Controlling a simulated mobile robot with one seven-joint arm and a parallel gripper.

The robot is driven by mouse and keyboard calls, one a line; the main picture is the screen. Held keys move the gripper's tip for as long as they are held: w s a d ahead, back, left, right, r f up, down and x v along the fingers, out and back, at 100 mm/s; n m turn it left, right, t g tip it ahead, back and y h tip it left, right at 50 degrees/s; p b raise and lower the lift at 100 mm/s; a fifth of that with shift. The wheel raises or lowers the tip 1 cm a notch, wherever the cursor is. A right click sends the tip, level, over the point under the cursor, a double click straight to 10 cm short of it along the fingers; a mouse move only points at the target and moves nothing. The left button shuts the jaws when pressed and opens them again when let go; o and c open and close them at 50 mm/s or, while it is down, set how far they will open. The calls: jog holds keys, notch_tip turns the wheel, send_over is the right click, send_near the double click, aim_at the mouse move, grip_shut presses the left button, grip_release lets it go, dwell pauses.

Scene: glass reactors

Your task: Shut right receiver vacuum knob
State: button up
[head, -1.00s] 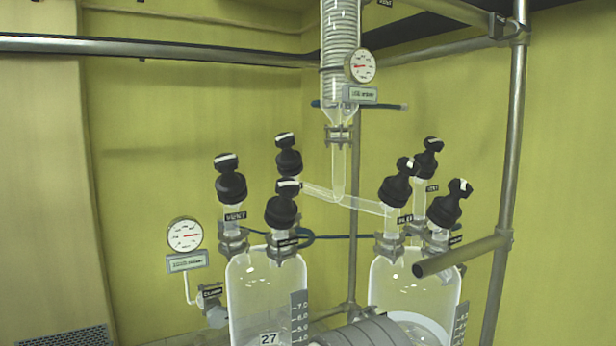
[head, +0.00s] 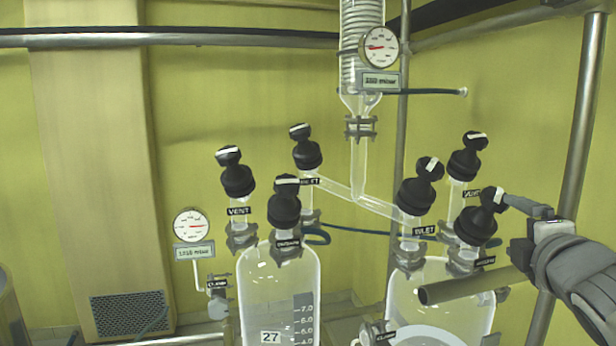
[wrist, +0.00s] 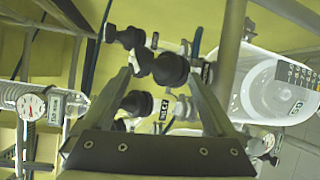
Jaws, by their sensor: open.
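The right receiver (head: 440,295) is a clear glass vessel with several black knobs on top. Its front-right knob (head: 476,224) has a white-marked handle tilted up to the right and a small label below, too blurred to read surely. My gripper (head: 508,222) is open at this knob, coming from the right. In the wrist view this knob (wrist: 170,69) shows between my open fingers (wrist: 163,78); I cannot tell whether they touch it. The INLET knob (head: 416,196) and VENT knob (head: 464,164) stand close by. The INLET knob also shows in the wrist view (wrist: 137,104).
An upright pole (head: 580,130) stands behind my gripper. The left receiver (head: 280,285) has its own black knobs. A glass condenser (head: 361,75) with a gauge (head: 379,47) hangs above.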

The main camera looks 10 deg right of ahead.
jog(key=s+d+r+n+t+y, duration=0.15)
jog(key=d+r+n, duration=0.25)
jog(key=n, duration=0.4)
jog(key=n+t+y+p, duration=0.15)
jog(key=n+y, duration=0.35)
jog(key=n, duration=0.7)
send_near(484, 194)
jog(key=shift+n, duration=0.3)
jog(key=w+p, duration=0.1)
jog(key=w, duration=0.3)
jog(key=w+d+p, duration=0.1)
jog(key=w+p, duration=0.1)
jog(key=w, duration=0.2)
jog(key=w+d+p, duration=0.1)
jog(key=w+p, duration=0.1)
jog(key=w, duration=0.2)
jog(key=shift+w+d, duration=0.25)
jog(key=shift+w, duration=0.1)
jog(key=c, duration=1.4)
jog(key=shift+f, duration=0.1)
jog(key=shift+f+m+b, duration=0.1)
jog(key=shift+m+b, duration=0.3)
jog(key=shift+b, duration=0.45)
